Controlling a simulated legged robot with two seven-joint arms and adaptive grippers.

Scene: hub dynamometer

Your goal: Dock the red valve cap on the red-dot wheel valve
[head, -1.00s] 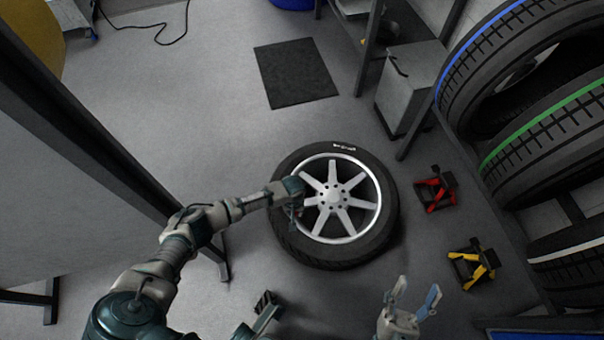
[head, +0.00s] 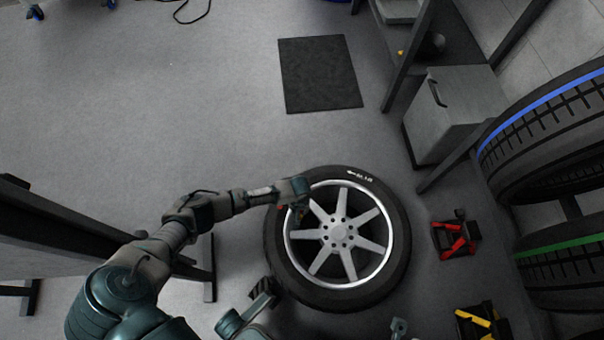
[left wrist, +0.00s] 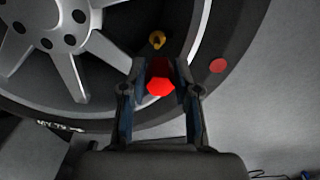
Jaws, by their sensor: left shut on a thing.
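The wheel (head: 338,235) lies flat on the floor, with a silver spoked rim and a black tyre. My left gripper (head: 299,212) is over the rim's left edge. In the left wrist view my left gripper (left wrist: 160,88) is shut on the red valve cap (left wrist: 160,86). The brass valve (left wrist: 156,40) stands at the rim's edge, just beyond the cap in the picture; the gap between them cannot be told. A red dot (left wrist: 218,65) marks the tyre to the right of the valve. Only a fingertip of my right gripper (head: 398,328) shows at the bottom edge.
A red stand (head: 455,237) and a yellow stand (head: 483,323) are on the floor right of the wheel. Racked tyres (head: 550,125) fill the right side. A grey cabinet (head: 455,110) stands behind. A dark mat (head: 320,74) lies on open floor.

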